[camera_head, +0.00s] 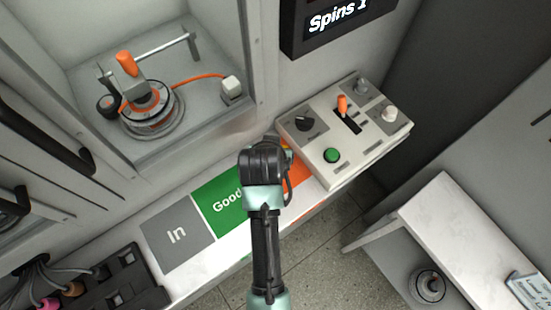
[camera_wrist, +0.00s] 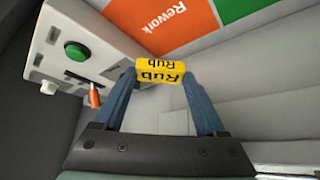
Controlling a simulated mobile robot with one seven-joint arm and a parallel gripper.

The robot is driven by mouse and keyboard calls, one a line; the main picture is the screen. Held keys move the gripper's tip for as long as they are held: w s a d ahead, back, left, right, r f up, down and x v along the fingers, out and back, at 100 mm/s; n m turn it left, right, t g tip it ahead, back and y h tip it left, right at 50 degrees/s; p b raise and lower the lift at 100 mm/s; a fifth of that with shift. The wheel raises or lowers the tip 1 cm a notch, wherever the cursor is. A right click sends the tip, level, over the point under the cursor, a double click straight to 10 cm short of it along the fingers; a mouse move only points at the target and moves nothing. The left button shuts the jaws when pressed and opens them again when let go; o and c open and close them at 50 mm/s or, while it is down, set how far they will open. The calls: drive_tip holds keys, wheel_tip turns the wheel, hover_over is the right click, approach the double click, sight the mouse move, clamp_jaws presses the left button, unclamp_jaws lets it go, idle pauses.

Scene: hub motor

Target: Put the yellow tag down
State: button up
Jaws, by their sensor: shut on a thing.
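The yellow tag (camera_wrist: 160,72) shows in the wrist view, with the word "Rub" in black on two of its faces. My gripper (camera_wrist: 161,80) is shut on the tag, with a blue finger at each side of it. I cannot tell the tag's exact height above the bench.
A grey "In" area (camera_head: 176,234), a green "Good" area (camera_head: 222,204) and an orange "Rework" area (camera_wrist: 168,22) lie in a row. A control box (camera_head: 345,140) with a green button (camera_head: 332,155) stands close to the right. A motor fixture (camera_head: 150,105) sits in the recess at left.

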wheel_tip(320, 180, down, 5)
drive_tip(key=shift+w+d+f, duration=0.1)
drive_tip(key=shift+f+b, duration=0.4)
drive_tip(key=shift+f, duration=1.7)
drive_tip(key=shift+f, duration=0.2)
drive_tip(key=o, duration=1.3)
drive_tip(key=shift+c, duration=0.2)
drive_tip(key=shift+r, duration=0.15)
drive_tip(key=shift+r, duration=0.2)
drive_tip(key=p+v, duration=0.1)
drive_tip(key=v, duration=1)
drive_tip(key=shift+s+r+p, duration=0.2)
drive_tip(key=shift+r+p, duration=0.1)
drive_tip(key=shift+p, duration=0.05)
